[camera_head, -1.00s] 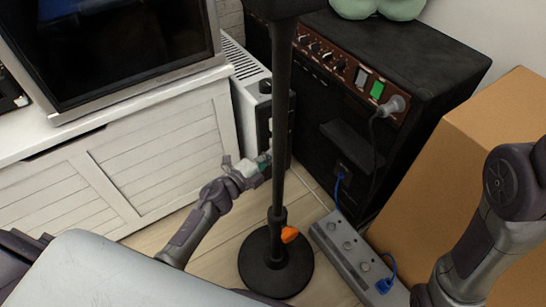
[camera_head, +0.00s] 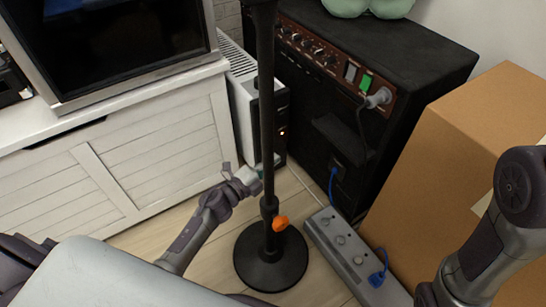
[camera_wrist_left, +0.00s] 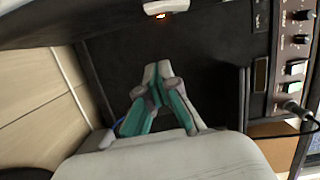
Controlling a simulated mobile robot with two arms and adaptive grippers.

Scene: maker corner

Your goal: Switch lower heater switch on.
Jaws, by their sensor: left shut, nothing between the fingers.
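The heater (camera_head: 240,108) is a slim white box with a slatted top, between the white cabinet and the black amplifier. Its dark end panel (camera_head: 281,112) is partly hidden by the black stand's pole. A small orange light (camera_head: 283,133) glows low on this panel. I cannot make out the separate switches or their positions. In the left wrist view an orange light (camera_wrist_left: 162,16) glows on a pale edge at the top. My left gripper (camera_head: 258,172) is shut and empty, just below the heater's panel, apart from the light. Its closed fingertips (camera_wrist_left: 158,75) also show in the wrist view.
The black stand (camera_head: 268,120) with an orange knob rises in front of the heater. The amplifier (camera_head: 400,60) is at the right, with a cardboard box (camera_head: 420,160) beside it. A grey power strip (camera_head: 345,252) lies on the floor. The white cabinet (camera_head: 150,150) is at the left.

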